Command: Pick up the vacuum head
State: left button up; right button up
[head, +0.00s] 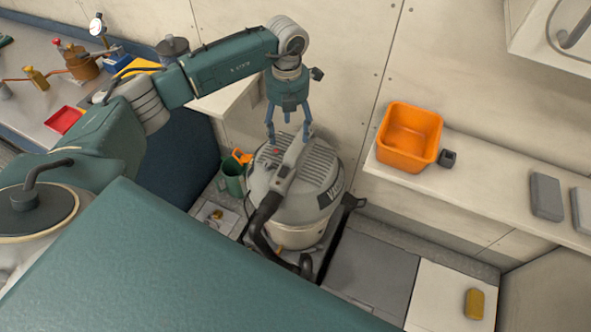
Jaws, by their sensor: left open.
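The vacuum head (321,178) is a grey ribbed lid with a raised light-grey handle, sitting on a pale vacuum drum (296,237) near the middle of the head view. A small red button and part of the lettering show on it. My left gripper (289,138) points down over the back end of the handle, with blue fingers spread to either side of it. It is open, and I cannot tell whether the fingers touch the head. A black hose (263,228) hangs down the front of the vacuum. My right gripper is not in view.
An orange bin (409,137) and a small dark block (447,158) stand on the right shelf (480,186). The left bench (32,108) is cluttered. A yellow block (474,304) lies lower right; the grey panel (371,269) is clear.

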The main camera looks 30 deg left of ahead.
aim_at(293, 145)
pick_arm(q)
jog(key=shift+d+f, duration=0.15)
jog(key=shift+f, duration=0.5)
jog(key=shift+w+d+f+p, duration=0.15)
jog(key=shift+w+f+p, duration=0.05)
jog(key=shift+f+p, duration=0.5)
jog(key=f+p, duration=0.1)
jog(key=f, duration=0.2)
jog(key=shift+d+f, duration=0.1)
jog(key=shift+d, duration=0.1)
jog(key=shift+f, duration=0.25)
jog(key=shift+c, duration=1.2)
jog(key=c, duration=1.3)
jog(key=shift+w+r, duration=0.15)
jog(key=shift+w, duration=0.05)
grip_shut()
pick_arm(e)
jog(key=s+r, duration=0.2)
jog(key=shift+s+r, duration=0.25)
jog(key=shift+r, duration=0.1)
